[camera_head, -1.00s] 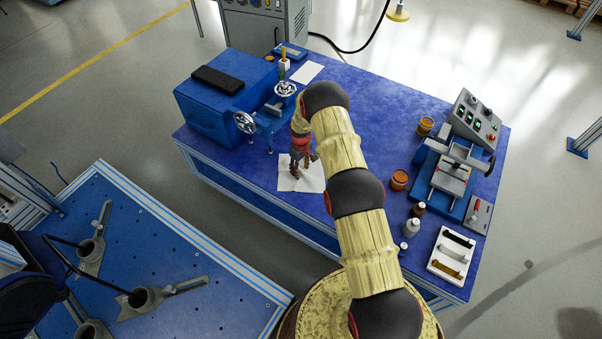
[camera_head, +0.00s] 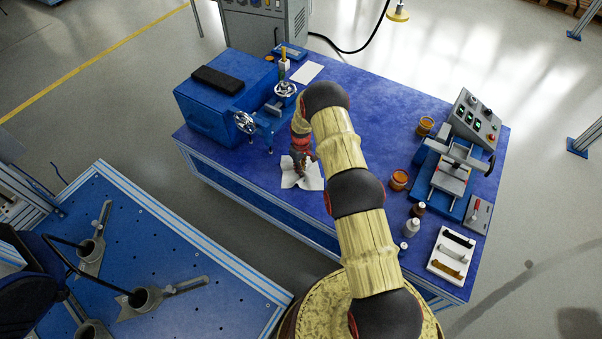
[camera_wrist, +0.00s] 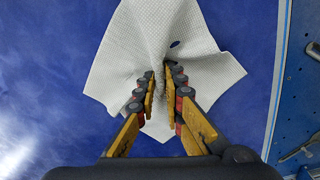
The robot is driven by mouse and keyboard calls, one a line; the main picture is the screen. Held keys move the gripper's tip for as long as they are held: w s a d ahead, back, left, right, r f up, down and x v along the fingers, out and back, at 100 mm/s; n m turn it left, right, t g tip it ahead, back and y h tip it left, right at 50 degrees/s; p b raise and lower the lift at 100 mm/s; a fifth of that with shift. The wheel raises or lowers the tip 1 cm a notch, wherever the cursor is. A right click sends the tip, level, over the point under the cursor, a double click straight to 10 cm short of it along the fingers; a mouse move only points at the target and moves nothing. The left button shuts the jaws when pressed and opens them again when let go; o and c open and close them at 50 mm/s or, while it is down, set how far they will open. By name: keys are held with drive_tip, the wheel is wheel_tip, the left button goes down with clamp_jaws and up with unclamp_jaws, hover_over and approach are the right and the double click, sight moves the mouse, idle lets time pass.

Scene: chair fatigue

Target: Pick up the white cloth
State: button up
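The white cloth (camera_head: 290,180) lies near the front edge of the blue table, under my gripper (camera_head: 301,172). In the wrist view the cloth (camera_wrist: 122,50) is bunched up, with a fold rising between the fingers of my gripper (camera_wrist: 160,75). The fingers are close together and pinch this fold. The cloth's outer corners spread out around the fingers and seem to rest on the table top. In the head view my gripper partly covers the cloth.
A blue machine with handwheels (camera_head: 215,105) stands left of the cloth. Amber jars (camera_head: 399,180), bottles (camera_head: 412,228), a white tray (camera_head: 452,256) and a grey control box (camera_head: 476,118) are at the right. A white sheet (camera_head: 307,71) lies at the back. The table's middle is bare.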

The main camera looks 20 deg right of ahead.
drive_tip(key=shift+s+f, duration=0.4)
clamp_jaws()
drive_tip(key=shift+r, duration=0.15)
wheel_tip(320, 180, up, 12)
drive_tip(key=p, duration=0.5)
drive_tip(key=shift+w+r+p, duration=0.15)
drive_tip(key=shift+w+p, duration=0.2)
drive_tip(key=shift+p, duration=0.05)
drive_tip(key=shift+r, duration=0.1)
wheel_tip(320, 180, up, 9)
drive_tip(key=p, duration=0.4)
